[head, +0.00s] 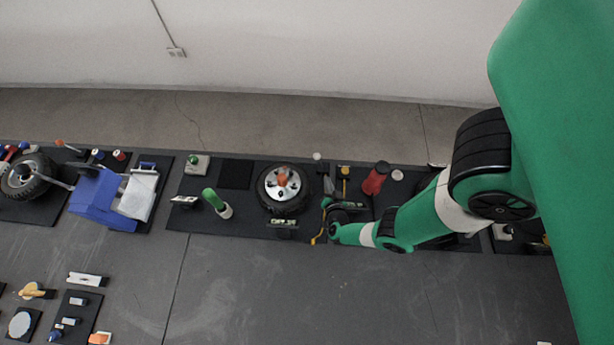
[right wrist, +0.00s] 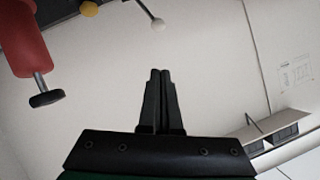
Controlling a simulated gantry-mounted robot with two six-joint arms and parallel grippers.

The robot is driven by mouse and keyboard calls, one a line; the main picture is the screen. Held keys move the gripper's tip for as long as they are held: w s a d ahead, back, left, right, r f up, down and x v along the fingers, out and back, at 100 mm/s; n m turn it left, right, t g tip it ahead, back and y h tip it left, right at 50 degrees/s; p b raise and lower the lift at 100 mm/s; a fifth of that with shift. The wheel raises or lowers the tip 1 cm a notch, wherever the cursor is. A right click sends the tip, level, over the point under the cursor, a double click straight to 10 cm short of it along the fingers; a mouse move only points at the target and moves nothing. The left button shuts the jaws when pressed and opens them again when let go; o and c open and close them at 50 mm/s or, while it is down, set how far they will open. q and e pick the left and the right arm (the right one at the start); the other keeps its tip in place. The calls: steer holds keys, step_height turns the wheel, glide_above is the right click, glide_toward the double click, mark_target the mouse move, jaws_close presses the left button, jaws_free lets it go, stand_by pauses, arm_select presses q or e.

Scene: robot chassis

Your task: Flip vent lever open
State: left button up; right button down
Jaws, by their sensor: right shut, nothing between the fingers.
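A white ball-tipped lever (right wrist: 158,24) on a thin grey rod shows at the top of the right wrist view, beyond and apart from my fingertips. A white ball (head: 317,156) at the back edge of the dark board in the head view looks like the same part. I cannot tell for certain whether it is the vent lever. My right gripper (head: 329,207) is over the board, just right of the wheel. In the right wrist view its fingers (right wrist: 160,72) are shut together and empty. My arm hides part of the board. My left gripper is not seen.
A wheel (head: 264,191) lies left of my right gripper. A red cylinder (head: 376,178) stands to its right; a red cylinder with a black knob (right wrist: 30,45) shows in the wrist view. A yellow knob (head: 345,171) is between.

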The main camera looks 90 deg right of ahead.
steer(key=shift+v, duration=0.9)
steer(key=shift+s+f, duration=0.1)
